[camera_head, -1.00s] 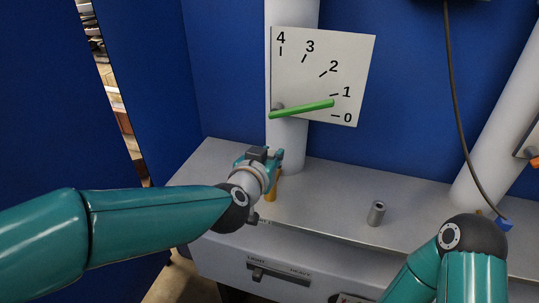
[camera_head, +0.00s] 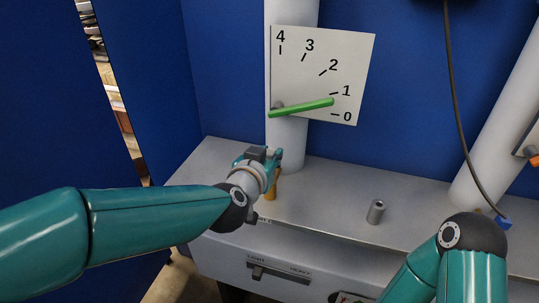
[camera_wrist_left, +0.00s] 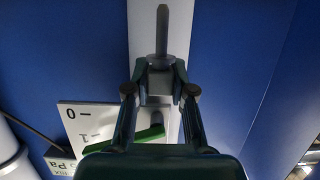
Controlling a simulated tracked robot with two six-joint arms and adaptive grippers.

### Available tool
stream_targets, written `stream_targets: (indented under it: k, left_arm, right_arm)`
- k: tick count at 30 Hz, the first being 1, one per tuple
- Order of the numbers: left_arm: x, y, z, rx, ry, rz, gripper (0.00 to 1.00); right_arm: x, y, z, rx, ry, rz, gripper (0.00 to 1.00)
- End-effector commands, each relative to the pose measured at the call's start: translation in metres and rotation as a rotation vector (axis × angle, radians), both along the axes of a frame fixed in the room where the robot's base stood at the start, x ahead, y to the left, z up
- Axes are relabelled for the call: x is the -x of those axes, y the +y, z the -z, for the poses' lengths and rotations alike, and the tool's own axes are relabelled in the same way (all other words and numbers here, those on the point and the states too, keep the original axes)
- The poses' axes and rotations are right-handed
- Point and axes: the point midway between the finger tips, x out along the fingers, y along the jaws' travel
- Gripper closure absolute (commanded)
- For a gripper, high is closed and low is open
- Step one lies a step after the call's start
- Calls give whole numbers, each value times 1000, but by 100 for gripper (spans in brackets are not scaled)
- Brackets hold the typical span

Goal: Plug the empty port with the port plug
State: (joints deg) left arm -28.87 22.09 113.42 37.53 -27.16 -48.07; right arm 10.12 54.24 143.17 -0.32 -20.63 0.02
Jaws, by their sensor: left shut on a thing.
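My left gripper (camera_head: 272,160) is above the left part of the grey bench, in front of the white column. In the left wrist view its fingers (camera_wrist_left: 160,92) are shut on a grey block with a long pin, which I take to be the port plug (camera_wrist_left: 161,35). The plug is hard to make out in the head view. A yellow-orange piece (camera_head: 271,190) shows just below the gripper, partly hidden by it. A short grey cylinder (camera_head: 376,212) with a dark opening in its top stands upright on the bench; I cannot tell whether it is the port. My right gripper is out of view.
A white dial plate (camera_head: 330,60) with a green pointer (camera_head: 300,108) is on the white column (camera_head: 290,145). A dark cable (camera_head: 460,130) runs down to a blue connector (camera_head: 503,223) at right. The bench (camera_head: 325,195) is clear between gripper and cylinder.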

Motion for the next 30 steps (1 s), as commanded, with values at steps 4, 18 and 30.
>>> stream_targets:
  k: [4, 18, 30]
  left_arm:
    - [0, 0, 5, 0, 0, -1, 100]
    - [0, 0, 17, -1, 0, 0, 100]
    - [0, 0, 27, -1, 0, 0, 100]
  right_arm:
    - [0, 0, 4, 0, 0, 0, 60]
    - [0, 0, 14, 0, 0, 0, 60]
    - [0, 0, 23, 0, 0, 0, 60]
